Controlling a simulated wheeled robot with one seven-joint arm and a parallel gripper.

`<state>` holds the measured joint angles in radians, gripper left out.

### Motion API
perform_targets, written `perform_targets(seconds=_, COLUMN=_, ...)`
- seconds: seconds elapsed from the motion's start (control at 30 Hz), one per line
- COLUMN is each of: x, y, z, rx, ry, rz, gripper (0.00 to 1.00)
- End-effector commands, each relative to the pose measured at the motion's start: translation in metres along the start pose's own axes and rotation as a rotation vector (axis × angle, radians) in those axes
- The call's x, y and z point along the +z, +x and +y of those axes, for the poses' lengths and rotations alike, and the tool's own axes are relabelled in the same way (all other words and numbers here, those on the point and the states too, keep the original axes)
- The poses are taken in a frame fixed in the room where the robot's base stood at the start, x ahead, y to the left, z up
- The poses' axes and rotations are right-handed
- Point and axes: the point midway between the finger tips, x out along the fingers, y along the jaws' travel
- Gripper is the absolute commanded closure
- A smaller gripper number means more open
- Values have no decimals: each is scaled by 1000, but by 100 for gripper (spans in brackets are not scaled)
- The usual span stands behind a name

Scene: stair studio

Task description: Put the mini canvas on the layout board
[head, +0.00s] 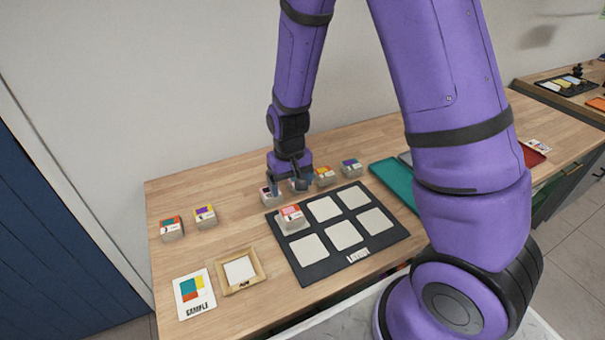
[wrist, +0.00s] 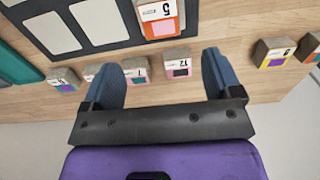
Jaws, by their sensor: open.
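Several small block-shaped pieces with coloured, numbered tops look like the mini canvases; I cannot tell which one is meant. In the wrist view, a pink-topped block numbered 12 (wrist: 178,66) and block 7 (wrist: 136,72) lie between the spread fingers of my gripper (wrist: 160,60), block 7 nearer the left finger. My gripper (head: 288,187) is open and empty, low over this row behind the layout board, and partly hides it in the head view. The black layout board (head: 312,274) has pale squares; an orange-and-pink block numbered 5 (head: 291,216) sits on its back-left square.
More blocks stand at right of the row (head: 351,168) and at the table's left (head: 171,229). A wooden tray (head: 222,285) with a white square and a sample card (head: 195,295) lie front left. A teal tray (head: 390,178) is right of the board. Several board squares are clear.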

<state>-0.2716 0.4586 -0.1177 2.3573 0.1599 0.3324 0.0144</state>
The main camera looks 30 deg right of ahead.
Motion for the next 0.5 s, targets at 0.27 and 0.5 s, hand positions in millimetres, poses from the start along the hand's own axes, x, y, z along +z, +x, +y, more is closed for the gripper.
perform_targets(seconds=0.27, x=1, y=-29, z=2, rx=-17, ry=2, rz=28, gripper=16)
perform_targets(seconds=0.5, x=15, y=-109, z=14, rx=-54, ry=0, rz=109, gripper=16)
